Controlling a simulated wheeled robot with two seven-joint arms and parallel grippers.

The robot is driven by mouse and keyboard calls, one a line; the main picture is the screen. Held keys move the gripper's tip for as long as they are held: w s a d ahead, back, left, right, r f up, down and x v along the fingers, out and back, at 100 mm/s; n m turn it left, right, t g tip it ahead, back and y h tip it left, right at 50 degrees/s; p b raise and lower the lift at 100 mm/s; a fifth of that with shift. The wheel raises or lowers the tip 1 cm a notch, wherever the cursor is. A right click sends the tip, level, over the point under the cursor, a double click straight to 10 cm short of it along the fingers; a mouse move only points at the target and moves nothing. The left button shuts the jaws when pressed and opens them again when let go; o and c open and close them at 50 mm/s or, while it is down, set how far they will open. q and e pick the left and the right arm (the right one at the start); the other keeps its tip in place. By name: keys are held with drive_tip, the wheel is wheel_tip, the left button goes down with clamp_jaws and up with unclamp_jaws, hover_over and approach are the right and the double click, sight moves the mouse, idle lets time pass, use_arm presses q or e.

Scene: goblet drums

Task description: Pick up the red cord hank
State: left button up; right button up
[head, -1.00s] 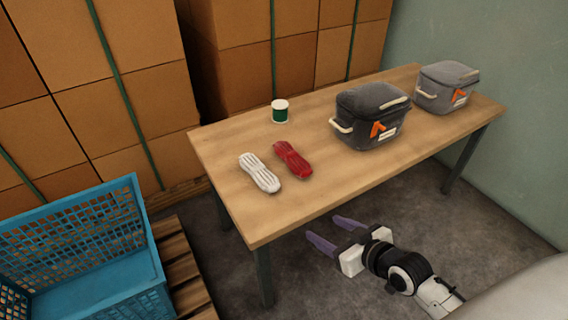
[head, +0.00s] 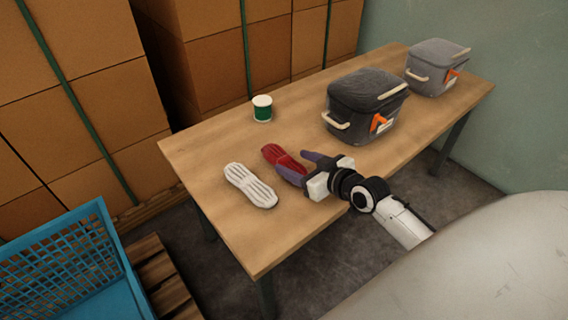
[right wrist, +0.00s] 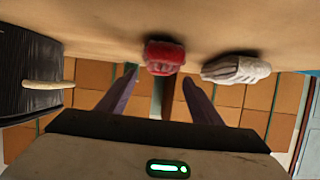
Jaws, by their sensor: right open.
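The red cord hank (head: 276,154) lies on the wooden table (head: 210,145), partly hidden by my right gripper in the head view. My right gripper (head: 291,162) is open, with its purple fingers pointing at the hank from the near right side. In the right wrist view the red hank (right wrist: 164,54) shows ahead of the gap between the fingers (right wrist: 160,78). The gap is empty as far as I can see; whether a finger touches the hank I cannot tell. My left gripper is not in view.
A white cord hank (head: 250,186) lies just left of the red one. A green and white spool (head: 262,108) stands behind. A dark lidded bin (head: 365,105) and a grey one (head: 436,66) stand to the right. A blue crate (head: 75,265) is at lower left.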

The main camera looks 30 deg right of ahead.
sight(286, 158)
drive_tip(key=b+x, duration=0.1)
drive_tip(key=x, duration=0.4)
drive_tip(key=shift+w+f, duration=0.1)
drive_tip(key=shift+w, duration=0.1)
drive_tip(key=c, duration=1.2)
